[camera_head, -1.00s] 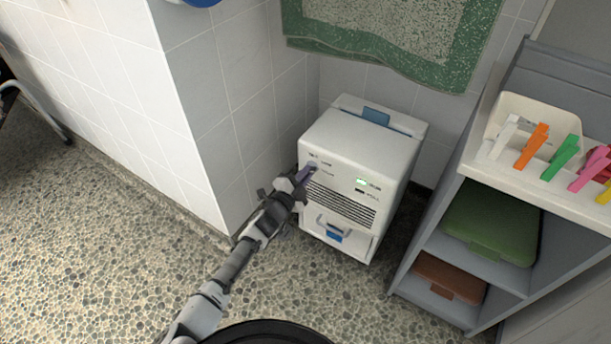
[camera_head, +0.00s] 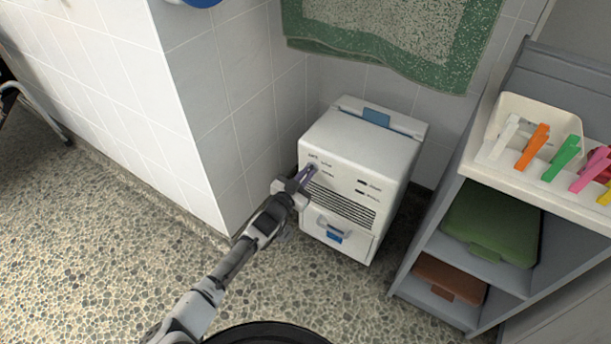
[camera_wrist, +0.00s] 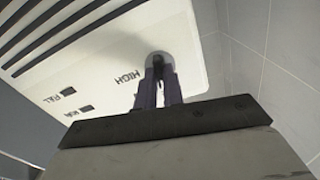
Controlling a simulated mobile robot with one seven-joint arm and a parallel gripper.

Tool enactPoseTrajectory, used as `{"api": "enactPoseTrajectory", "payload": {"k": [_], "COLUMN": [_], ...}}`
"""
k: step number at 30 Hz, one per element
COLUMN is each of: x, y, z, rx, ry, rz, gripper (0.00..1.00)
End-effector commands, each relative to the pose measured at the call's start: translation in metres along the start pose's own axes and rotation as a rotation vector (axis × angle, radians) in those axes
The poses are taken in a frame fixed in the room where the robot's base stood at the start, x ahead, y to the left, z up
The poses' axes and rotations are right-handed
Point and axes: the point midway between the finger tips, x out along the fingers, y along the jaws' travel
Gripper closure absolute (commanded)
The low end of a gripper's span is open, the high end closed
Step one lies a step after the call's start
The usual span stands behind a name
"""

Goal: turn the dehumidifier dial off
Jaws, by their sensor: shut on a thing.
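The white dehumidifier (camera_head: 345,143) stands on the floor in the corner, its front panel facing me. Its dial (camera_wrist: 158,62) is on the upper left of the panel in the head view, mostly hidden there by my gripper (camera_head: 309,173). In the wrist view, the purple fingers of my gripper (camera_wrist: 158,85) are shut on the dark ridge of the dial, one on each side. The word HIGH shows beside the dial, upside down. Both small indicator windows (camera_head: 362,181) on the panel are dark. The dial's exact pointer setting cannot be read.
A grey shelf (camera_head: 428,240) stands close on the right with a bin of coloured clips (camera_head: 535,145) on top. A tiled wall corner (camera_head: 215,140) is close on the left. A green-edged towel (camera_head: 390,35) hangs above. The pebbled floor is open in front.

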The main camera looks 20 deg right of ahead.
Motion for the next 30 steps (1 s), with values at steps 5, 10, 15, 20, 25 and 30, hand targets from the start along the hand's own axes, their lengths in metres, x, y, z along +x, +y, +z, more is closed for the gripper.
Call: {"api": "enactPoseTrajectory", "payload": {"k": [5, 10, 15, 20, 25, 30], "x": [-0.0001, -0.0001, -0.0001, -0.0002, -0.0002, -0.0002], "y": [-0.0004, -0.0005, -0.0005, -0.0005, -0.0005, -0.0004], "z": [0.0008, 0.0007, 0.0007, 0.0007, 0.0007, 0.0006], "rx": [-0.094, -0.147, -0.173, -0.179, -0.179, -0.178], "ry": [-0.002, -0.002, -0.002, -0.002, -0.002, -0.002], "rz": [-0.001, -0.001, -0.001, -0.001, -0.001, -0.001], "gripper": [1.0, 1.0, 1.0, 1.0, 1.0, 0.79]}}
